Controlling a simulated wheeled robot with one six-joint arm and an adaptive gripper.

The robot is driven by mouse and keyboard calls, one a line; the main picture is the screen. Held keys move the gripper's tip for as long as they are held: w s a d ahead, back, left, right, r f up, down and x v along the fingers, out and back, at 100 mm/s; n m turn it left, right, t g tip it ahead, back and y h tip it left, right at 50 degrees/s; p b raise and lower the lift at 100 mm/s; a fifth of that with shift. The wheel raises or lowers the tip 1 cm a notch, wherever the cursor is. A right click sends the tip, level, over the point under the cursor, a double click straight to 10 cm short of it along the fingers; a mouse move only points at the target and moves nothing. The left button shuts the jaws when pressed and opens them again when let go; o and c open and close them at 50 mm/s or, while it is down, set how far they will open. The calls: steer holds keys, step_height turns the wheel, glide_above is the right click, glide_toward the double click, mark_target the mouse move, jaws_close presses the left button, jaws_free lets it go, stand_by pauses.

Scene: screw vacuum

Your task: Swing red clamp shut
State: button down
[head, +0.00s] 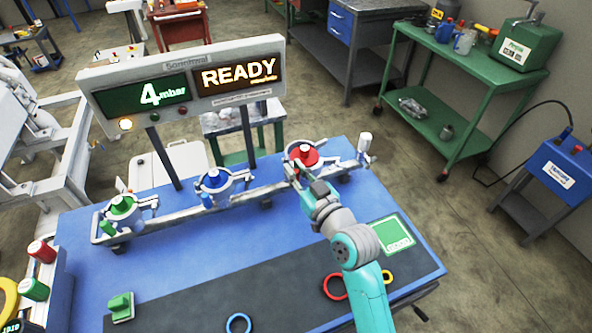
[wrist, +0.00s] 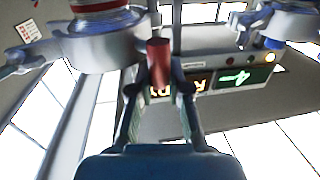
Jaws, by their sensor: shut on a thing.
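The red clamp (head: 291,168) is a grey metal ring around a red-topped port (head: 304,153) at the right end of the rail. In the wrist view its grey metal ring (wrist: 98,48) fills the upper left, and its red handle (wrist: 158,52) stands between my fingertips. My gripper (wrist: 160,88) is shut on that red handle. In the head view my gripper (head: 300,186) reaches the clamp from the front right, and my arm hides part of it. I cannot tell whether the clamp is fully closed.
A blue clamp port (head: 214,180) and a green one (head: 121,206) sit further left on the rail. A display panel (head: 190,85) reading 4 mbar and READY stands behind. Blue, red and yellow rings (head: 239,322) (head: 335,287) (head: 386,277) lie on the front mat.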

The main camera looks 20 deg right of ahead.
steer(key=shift+d, duration=0.1)
steer(key=n+y, duration=0.1)
steer(key=y, duration=0.1)
steer(key=d+n+g+y, duration=0.1)
steer(key=y, duration=0.1)
steer(key=shift+w+d+f+n, duration=0.1)
steer(key=shift+w+d+n, duration=0.05)
steer(key=shift+n, duration=0.15)
steer(key=c, duration=1.1)
jaws_free()
